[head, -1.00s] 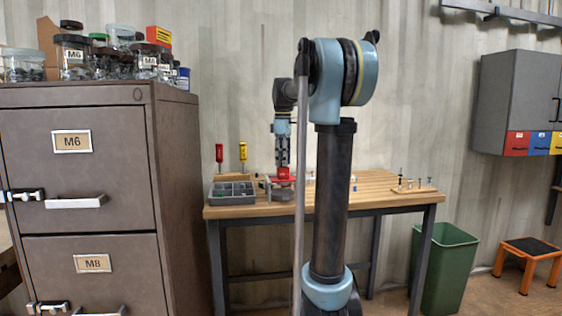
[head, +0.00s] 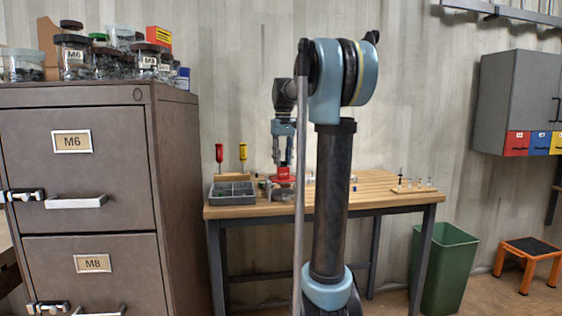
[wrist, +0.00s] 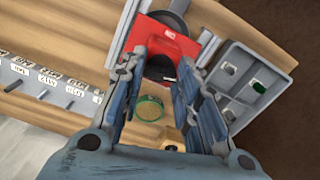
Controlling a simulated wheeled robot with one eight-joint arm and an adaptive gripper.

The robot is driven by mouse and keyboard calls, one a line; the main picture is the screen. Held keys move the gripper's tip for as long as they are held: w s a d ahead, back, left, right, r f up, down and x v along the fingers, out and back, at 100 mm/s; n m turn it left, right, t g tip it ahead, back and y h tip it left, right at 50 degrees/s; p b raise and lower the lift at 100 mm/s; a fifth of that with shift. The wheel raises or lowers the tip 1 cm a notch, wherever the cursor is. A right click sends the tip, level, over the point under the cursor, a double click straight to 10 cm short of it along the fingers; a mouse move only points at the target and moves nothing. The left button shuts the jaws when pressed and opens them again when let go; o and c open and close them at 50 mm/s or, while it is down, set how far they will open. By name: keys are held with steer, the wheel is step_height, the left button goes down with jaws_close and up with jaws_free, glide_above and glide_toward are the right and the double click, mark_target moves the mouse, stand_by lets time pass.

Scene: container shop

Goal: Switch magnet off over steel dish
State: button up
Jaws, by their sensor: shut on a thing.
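A red block (wrist: 172,38), which looks like the magnet, sits between the fingertips of my gripper (wrist: 162,70) in the wrist view. It has a small white label, and a dark round part shows below it. In the head view the red block (head: 283,174) is at the lower end of my gripper (head: 283,165), low over the left part of the bench. My gripper is shut on it. A grey metal piece (wrist: 128,38) lies beside and beyond the block. I cannot clearly make out the steel dish; the block and fingers cover part of that spot.
A grey compartment tray (head: 233,193) stands left on the wooden bench (head: 375,187), with a green piece (wrist: 259,86) inside. A green ring-like item (wrist: 149,108) lies between the fingers' view. A labelled rack (wrist: 45,84) stands on the other side. A tall cabinet (head: 80,180) flanks the bench.

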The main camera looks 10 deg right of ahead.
steer(key=shift+m, duration=1.2)
steer(key=o, duration=1.1)
steer(key=shift+c, duration=0.2)
steer(key=shift+r, duration=0.1)
step_height(320, 180, up, 12)
steer(key=shift+f, duration=0.2)
